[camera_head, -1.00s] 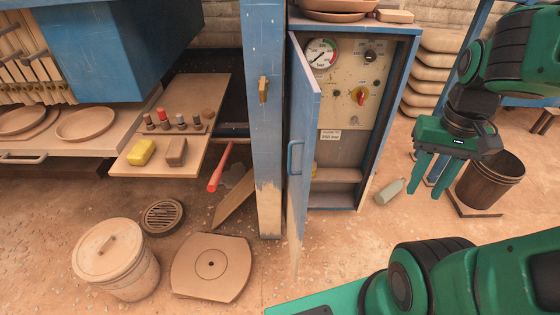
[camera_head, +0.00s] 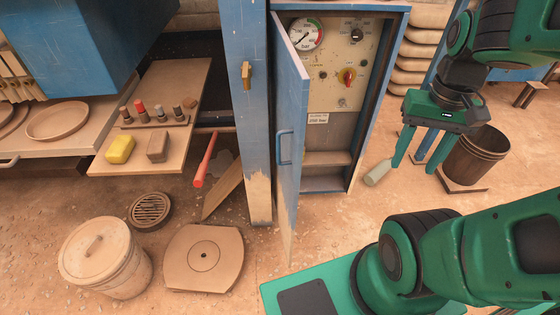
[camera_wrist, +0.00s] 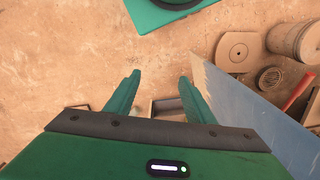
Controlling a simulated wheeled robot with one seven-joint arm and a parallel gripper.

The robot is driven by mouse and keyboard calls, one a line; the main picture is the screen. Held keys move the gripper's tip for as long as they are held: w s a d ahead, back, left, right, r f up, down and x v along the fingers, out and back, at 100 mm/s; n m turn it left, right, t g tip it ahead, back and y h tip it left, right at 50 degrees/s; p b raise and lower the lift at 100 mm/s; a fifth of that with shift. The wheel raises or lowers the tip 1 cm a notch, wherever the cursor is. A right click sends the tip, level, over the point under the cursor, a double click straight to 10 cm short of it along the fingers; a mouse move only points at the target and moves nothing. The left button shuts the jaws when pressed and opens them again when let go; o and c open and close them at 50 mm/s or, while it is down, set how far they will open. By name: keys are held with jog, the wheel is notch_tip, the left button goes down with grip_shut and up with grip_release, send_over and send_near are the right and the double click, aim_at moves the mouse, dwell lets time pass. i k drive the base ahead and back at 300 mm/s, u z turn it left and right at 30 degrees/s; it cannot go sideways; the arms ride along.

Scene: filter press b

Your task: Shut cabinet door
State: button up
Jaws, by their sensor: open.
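The blue cabinet door (camera_head: 291,150) stands open, swung out toward me on its left side, with a blue handle (camera_head: 284,147) on its face. The cabinet (camera_head: 353,150) behind it shows a gauge, knobs and a shelf. My gripper (camera_head: 415,164) is open and empty, to the right of the cabinet and apart from the door. In the wrist view my gripper (camera_wrist: 155,92) points down at the floor, and the door (camera_wrist: 255,115) shows as a blue slab to the right of the fingers, with a gap between.
A bottle (camera_head: 377,172) lies on the floor by the cabinet. A wooden bucket (camera_head: 474,157) stands to the right, behind my gripper. A lidded tub (camera_head: 104,257), a round-holed plate (camera_head: 204,258) and a drain grate (camera_head: 150,211) are at lower left. A blue post (camera_head: 245,120) stands left of the door.

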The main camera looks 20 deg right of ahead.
aim_at(290, 82)
jog(key=z, duration=0.05)
jog(key=k, duration=0.9)
jog(key=u, duration=0.15)
jog(key=i, duration=0.5)
